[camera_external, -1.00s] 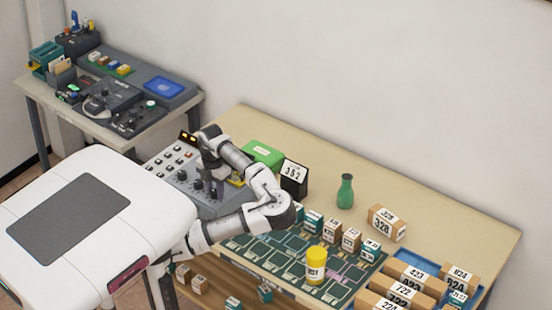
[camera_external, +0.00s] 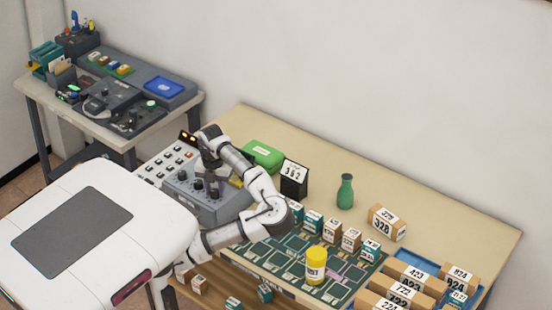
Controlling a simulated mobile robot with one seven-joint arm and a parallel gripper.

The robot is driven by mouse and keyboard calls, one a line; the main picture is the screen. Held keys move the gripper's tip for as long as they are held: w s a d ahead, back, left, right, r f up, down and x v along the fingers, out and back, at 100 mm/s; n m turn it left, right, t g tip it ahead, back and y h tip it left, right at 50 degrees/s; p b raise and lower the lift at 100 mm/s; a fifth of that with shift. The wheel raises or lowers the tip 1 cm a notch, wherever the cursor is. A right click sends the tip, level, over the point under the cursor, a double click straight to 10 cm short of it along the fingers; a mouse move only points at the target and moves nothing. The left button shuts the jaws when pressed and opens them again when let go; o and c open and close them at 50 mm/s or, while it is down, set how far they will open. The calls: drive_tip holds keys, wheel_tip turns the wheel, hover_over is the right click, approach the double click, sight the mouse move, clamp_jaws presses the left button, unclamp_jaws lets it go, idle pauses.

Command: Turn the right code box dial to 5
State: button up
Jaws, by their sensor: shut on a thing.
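The grey code box (camera_external: 228,213) stands on the left part of the long table, with several dark dials on its sloped top. A left dial (camera_external: 182,175) and a middle dial (camera_external: 197,184) show clear of my gripper. The right dial (camera_external: 214,193) is just below my gripper's fingers. My gripper (camera_external: 213,180) points down over the box's right side and is shut on the right dial. The dial's number marks are too small to read.
A white button panel (camera_external: 168,163) adjoins the box. A green case (camera_external: 262,155), a black number sign reading 352 (camera_external: 293,178) and a green bottle (camera_external: 345,191) stand behind. A yellow canister (camera_external: 316,265) and several small boxes stand on the green mat (camera_external: 283,256).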

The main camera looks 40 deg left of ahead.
drive_tip(key=n+b, duration=0.2)
drive_tip(key=n, duration=0.2)
drive_tip(key=shift+f+n, duration=0.1)
drive_tip(key=shift+n, duration=0.3)
drive_tip(key=n+b, duration=0.2)
drive_tip(key=n, duration=0.2)
drive_tip(key=n+b, duration=0.1)
drive_tip(key=n, duration=0.9)
drive_tip(key=shift+b, duration=0.3)
drive_tip(key=o, duration=1)
drive_tip(key=shift+r, duration=0.2)
